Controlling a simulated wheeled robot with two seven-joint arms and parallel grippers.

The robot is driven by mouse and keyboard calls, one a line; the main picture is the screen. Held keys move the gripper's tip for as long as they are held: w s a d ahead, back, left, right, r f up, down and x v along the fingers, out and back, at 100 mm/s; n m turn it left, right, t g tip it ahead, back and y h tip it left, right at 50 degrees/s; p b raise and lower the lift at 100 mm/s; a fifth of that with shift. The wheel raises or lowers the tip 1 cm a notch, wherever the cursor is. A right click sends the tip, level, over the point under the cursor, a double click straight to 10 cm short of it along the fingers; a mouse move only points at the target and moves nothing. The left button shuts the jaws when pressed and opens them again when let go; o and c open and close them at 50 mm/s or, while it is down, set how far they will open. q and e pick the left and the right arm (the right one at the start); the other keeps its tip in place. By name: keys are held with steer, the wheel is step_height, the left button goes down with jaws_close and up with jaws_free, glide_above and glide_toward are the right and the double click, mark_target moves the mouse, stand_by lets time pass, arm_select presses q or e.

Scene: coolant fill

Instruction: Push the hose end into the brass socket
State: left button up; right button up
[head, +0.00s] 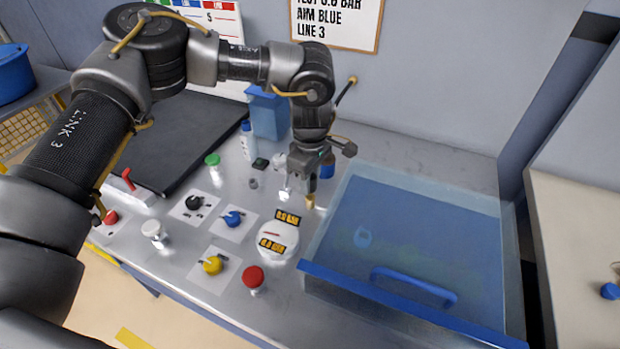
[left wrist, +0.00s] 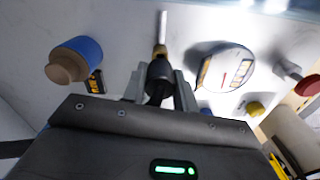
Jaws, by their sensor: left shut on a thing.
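My left gripper (head: 308,188) points down over the metal bench, just left of the clear case. In the left wrist view my left gripper (left wrist: 160,92) is shut on a black hose end (left wrist: 160,76). A brass-coloured piece (head: 310,201) shows just below the fingers; the same piece (left wrist: 160,50) lies in line with the black part in the wrist view, with a thin silver rod beyond it. I cannot tell whether this brass is the socket or the hose tip, nor how deep any joint is. My right gripper is not in view.
A clear case (head: 415,255) with a blue handle stands close on the right. A white round gauge (head: 278,240) is in front. A blue cylinder (left wrist: 78,57) stands near the gripper. Several knobs, including a red one (head: 253,278), fill the front left. A blue box (head: 268,113) stands behind.

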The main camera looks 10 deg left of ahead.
arm_select(q)
steer(key=shift+f+b, duration=0.8)
steer(key=shift+f, duration=0.6)
steer(key=shift+r, duration=0.15)
steer(key=shift+r+p, duration=0.75)
steer(key=shift+r, duration=0.25)
stand_by(0.7)
steer(key=shift+f+b, duration=0.85)
steer(key=shift+f, duration=0.5)
steer(key=o, duration=0.9)
steer(key=shift+r, duration=0.15)
